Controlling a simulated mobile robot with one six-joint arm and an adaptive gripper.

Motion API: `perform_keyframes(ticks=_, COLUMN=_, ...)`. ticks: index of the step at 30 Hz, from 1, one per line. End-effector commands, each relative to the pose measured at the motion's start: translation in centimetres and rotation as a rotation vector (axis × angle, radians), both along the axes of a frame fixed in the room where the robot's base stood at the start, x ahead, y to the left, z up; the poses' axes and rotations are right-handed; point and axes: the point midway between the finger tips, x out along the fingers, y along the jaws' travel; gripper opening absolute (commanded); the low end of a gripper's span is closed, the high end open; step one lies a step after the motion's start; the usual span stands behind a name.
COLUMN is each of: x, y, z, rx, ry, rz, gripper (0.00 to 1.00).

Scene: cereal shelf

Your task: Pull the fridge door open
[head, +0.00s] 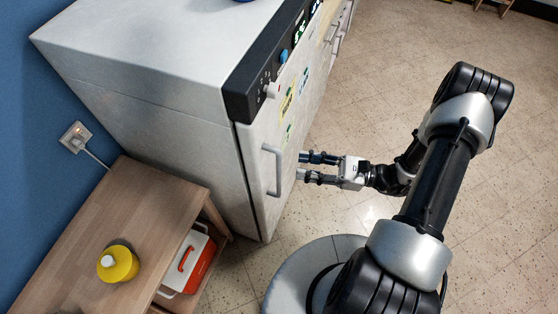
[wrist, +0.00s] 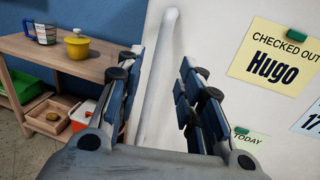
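The fridge (head: 160,85) is a pale grey cabinet with a black control strip along its top front edge. Its door (head: 290,125) looks shut, and the door face fills the right of the wrist view (wrist: 225,30). A light vertical bar handle (head: 273,170) is on the door near its left edge. My gripper (head: 303,165) is open, a little to the right of the handle in the head view, with its fingers pointing at the door. In the wrist view the handle (wrist: 158,75) stands between the two spread fingers. I cannot tell whether either finger touches it.
A wooden shelf unit (head: 140,205) stands left of the fridge, bearing a yellow pot (head: 117,265). A red and white cooler (head: 190,262) is under it. Notes (wrist: 275,55) hang on the door by magnets. The tiled floor (head: 400,55) is clear on the right.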

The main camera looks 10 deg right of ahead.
Motion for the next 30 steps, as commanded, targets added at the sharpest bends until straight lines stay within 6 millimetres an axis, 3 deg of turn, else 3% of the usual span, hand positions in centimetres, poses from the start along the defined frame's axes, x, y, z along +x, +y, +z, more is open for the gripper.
perform_keyframes(ticks=6, x=1.4, y=4.5, z=-0.1, rx=0.000, ry=0.000, rz=0.006, gripper=0.34)
perform_keyframes(ticks=12, x=2.3, y=6.9, z=0.0, rx=0.000, ry=-0.001, rz=0.003, gripper=0.34)
perform_keyframes(ticks=25, x=2.6, y=7.7, z=0.0, rx=0.000, ry=-0.001, rz=0.000, gripper=0.34)
perform_keyframes(ticks=30, x=2.6, y=7.7, z=0.0, rx=0.000, ry=-0.001, rz=0.000, gripper=0.23)
